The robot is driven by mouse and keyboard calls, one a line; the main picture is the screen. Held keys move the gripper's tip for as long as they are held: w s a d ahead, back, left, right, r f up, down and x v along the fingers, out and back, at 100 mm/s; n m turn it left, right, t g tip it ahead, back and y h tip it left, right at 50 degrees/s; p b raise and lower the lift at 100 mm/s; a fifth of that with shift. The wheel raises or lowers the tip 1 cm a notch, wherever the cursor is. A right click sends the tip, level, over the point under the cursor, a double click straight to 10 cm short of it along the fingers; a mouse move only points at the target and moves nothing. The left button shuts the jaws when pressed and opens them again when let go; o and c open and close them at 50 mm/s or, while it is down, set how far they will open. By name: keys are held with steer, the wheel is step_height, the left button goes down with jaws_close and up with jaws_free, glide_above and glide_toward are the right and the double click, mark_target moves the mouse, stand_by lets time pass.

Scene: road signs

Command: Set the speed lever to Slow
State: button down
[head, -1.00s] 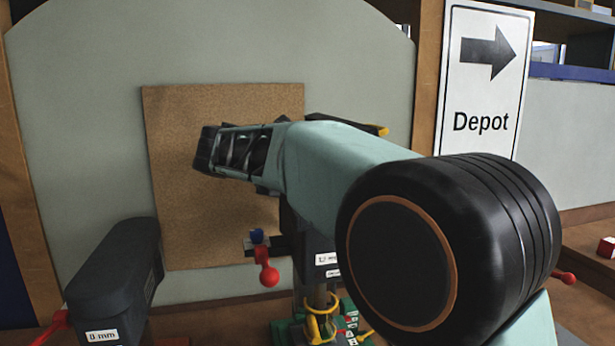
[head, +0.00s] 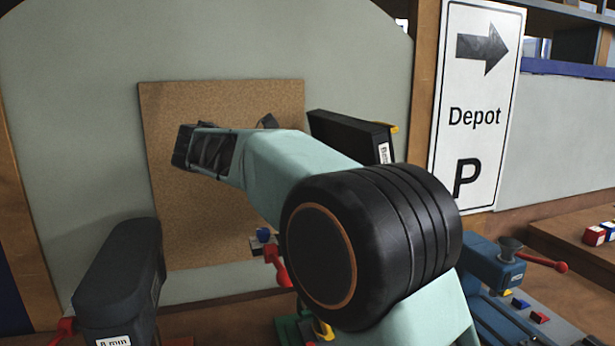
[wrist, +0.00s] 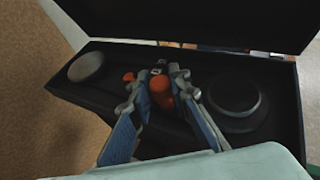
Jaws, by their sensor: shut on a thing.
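In the wrist view, my gripper (wrist: 158,80) reaches into an open black case (wrist: 65,85). Its fingers are closed around an orange-red knob (wrist: 161,92), partly hidden between them. A smaller orange piece (wrist: 129,76) shows just left of the fingertips. I cannot read any Slow mark, nor tell the lever's setting. A grey disc (wrist: 86,67) lies to the left in the case and a larger dark pulley (wrist: 234,103) to the right. In the head view, my arm hides most of this machine; its raised black cover (head: 350,135) shows behind the arm.
A blue vise-like machine (head: 490,262) with a red-ended handle stands at right. A cork board (head: 225,95) and a Depot sign (head: 478,90) are behind. Coloured blocks (head: 598,233) lie far right.

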steer(key=shift+a+m+g+h, duration=0.3)
steer(key=shift+m+g+h, duration=0.1)
stand_by(0.3)
steer(key=c, duration=2.1)
jaws_free()
steer(key=v, duration=1.2)
steer(key=shift+d, duration=0.1)
